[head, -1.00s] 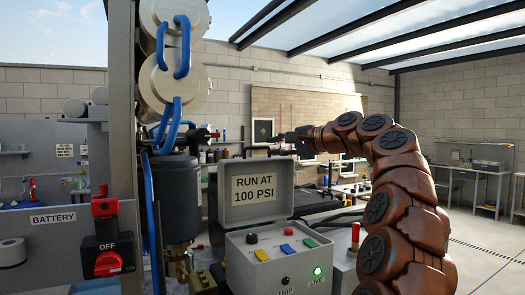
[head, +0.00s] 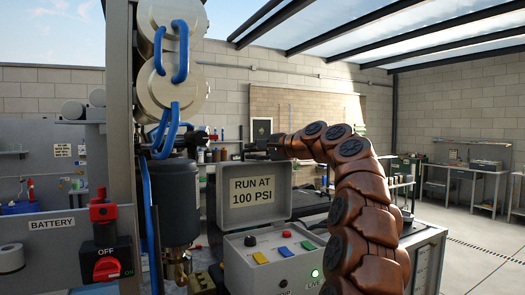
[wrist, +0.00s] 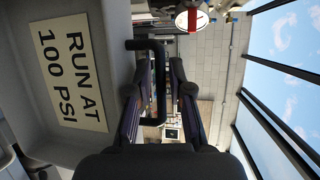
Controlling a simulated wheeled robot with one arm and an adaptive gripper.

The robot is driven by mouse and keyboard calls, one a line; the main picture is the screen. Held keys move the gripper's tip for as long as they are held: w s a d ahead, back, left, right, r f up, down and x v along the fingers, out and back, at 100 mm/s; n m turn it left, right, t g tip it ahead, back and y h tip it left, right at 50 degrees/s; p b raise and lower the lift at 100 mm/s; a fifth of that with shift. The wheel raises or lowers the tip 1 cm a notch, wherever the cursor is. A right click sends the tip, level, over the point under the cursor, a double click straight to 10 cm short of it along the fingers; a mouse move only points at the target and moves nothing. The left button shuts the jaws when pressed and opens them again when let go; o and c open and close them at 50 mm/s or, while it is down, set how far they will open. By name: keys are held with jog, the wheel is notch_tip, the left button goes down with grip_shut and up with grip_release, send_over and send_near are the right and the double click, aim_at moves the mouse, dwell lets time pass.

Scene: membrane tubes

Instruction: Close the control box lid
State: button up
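The control box (head: 270,265) is grey, with a button, a black knob, coloured switches and a lit green LIVE lamp on its panel. Its lid (head: 284,206) stands open and upright at the back, with a RUN AT 100 PSI label (head: 253,190) on its inner face. My gripper (head: 249,148) is just above the lid's top edge. In the wrist view the lid (wrist: 95,20) fills the left side, with a black bar handle (wrist: 160,85) at its edge. My gripper (wrist: 161,62) is open there, its fingers apart on either side of the handle bar; contact cannot be told.
A dark cylinder (head: 177,200) with blue hoses stands just left of the lid. A panel with a red OFF switch (head: 107,267) is at the far left. My arm covers the box's right side. Open floor (head: 470,255) lies to the right.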

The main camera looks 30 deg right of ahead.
grip_shut()
dwell(0.3)
